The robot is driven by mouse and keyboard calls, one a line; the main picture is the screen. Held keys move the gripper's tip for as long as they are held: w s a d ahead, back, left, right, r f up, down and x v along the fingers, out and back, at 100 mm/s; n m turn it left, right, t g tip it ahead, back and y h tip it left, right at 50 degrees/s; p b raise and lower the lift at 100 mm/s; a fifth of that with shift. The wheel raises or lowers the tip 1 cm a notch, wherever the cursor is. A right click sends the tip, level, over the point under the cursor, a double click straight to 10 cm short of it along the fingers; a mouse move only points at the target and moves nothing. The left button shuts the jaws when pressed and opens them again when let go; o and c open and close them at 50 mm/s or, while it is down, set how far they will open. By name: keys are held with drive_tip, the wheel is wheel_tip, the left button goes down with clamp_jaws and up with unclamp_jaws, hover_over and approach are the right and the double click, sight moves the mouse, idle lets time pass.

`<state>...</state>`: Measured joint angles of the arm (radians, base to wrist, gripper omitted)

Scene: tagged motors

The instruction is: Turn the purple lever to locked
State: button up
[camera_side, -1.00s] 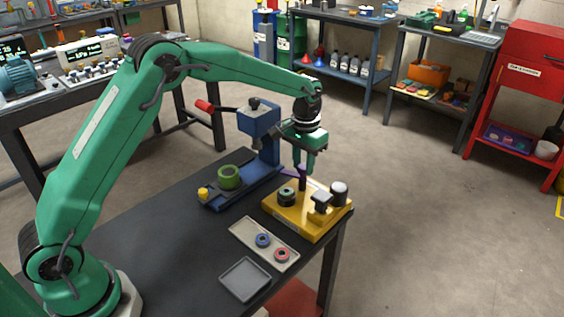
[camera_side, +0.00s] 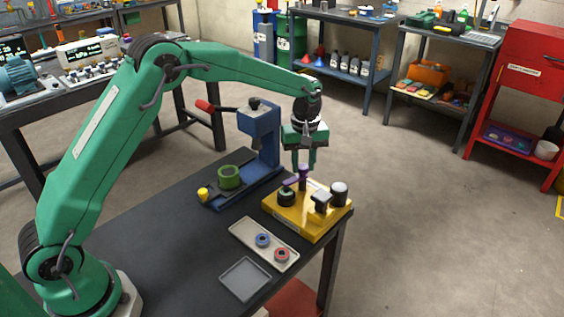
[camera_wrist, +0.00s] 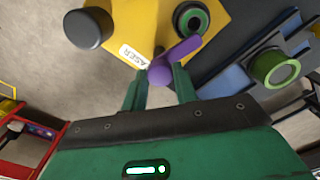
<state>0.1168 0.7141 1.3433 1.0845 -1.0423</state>
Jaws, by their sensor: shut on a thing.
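The purple lever (camera_side: 291,182) sits on top of a dark post on the yellow base block (camera_side: 318,229). Its arm points to the front left in the side view, over the green-ringed dark part (camera_side: 286,198). In the wrist view the lever (camera_wrist: 181,52) runs from a round purple hub up and right toward the green ring. My gripper (camera_side: 303,170) points straight down over the post. In the wrist view its fingers (camera_wrist: 160,82) stand either side of the purple hub, shut on the lever there. The locked mark is not readable.
A black cylinder (camera_side: 339,192) and a grey-topped block (camera_side: 322,200) stand on the yellow base. A blue press (camera_side: 260,150) with a green ring (camera_side: 229,177) is to the left. A tray (camera_side: 249,233) with blue and red rings and an empty tray (camera_side: 245,279) lie in front.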

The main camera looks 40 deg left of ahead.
sight(303, 166)
drive_tip(key=shift+r+n, duration=0.15)
drive_tip(key=shift+n, duration=1.25)
drive_tip(key=o, duration=1)
drive_tip(key=shift+c, duration=0.2)
drive_tip(key=shift+r, duration=3.85)
